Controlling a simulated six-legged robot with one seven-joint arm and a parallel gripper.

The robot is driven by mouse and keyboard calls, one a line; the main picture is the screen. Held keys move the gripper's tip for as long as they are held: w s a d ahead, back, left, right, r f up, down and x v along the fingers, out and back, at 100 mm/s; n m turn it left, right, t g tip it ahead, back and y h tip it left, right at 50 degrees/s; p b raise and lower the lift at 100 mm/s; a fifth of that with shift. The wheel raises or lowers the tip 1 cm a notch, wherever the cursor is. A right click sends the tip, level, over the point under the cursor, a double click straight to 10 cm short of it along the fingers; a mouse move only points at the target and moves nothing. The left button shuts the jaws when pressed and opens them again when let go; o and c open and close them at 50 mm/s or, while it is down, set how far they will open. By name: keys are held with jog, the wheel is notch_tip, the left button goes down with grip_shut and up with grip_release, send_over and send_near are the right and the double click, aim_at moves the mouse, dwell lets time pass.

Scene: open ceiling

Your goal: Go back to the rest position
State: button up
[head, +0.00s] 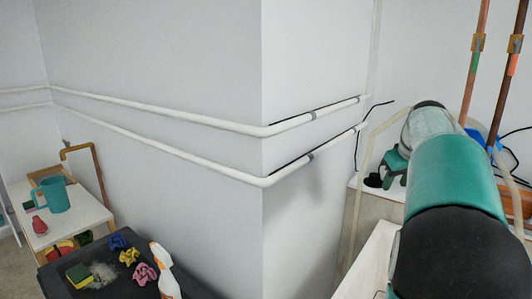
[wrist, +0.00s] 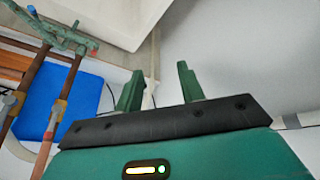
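My gripper (wrist: 158,90) shows in the wrist view with its two green fingers apart and nothing between them. In the head view my arm reaches forward on the right side, and the green end of my gripper (head: 394,166) shows only partly beyond it. The fingers point toward the pale wall and pipe area in the wrist view. They touch nothing that I can make out.
A white wall corner with two white pipes (head: 200,119) stands left of my arm. A dark table (head: 85,272) holds a sponge, crumpled cloths and a spray bottle (head: 163,270). A white shelf (head: 75,212) holds a teal watering can (head: 54,194). Copper pipes (head: 475,65) rise at right.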

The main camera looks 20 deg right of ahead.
jog(key=a+f+n+y, duration=0.1)
jog(key=a+f, duration=0.1)
jog(key=a, duration=2.6)
jog(key=s+a+f+n, duration=0.1)
jog(key=s+a+f, duration=0.4)
jog(key=a, duration=0.3)
jog(key=s+a+f+n+t+y, duration=0.1)
jog(key=s+a+f, duration=0.5)
jog(key=s+a, duration=0.2)
jog(key=shift+a+y, duration=0.3)
jog(key=shift+s+d, duration=0.1)
jog(key=shift+d, duration=0.05)
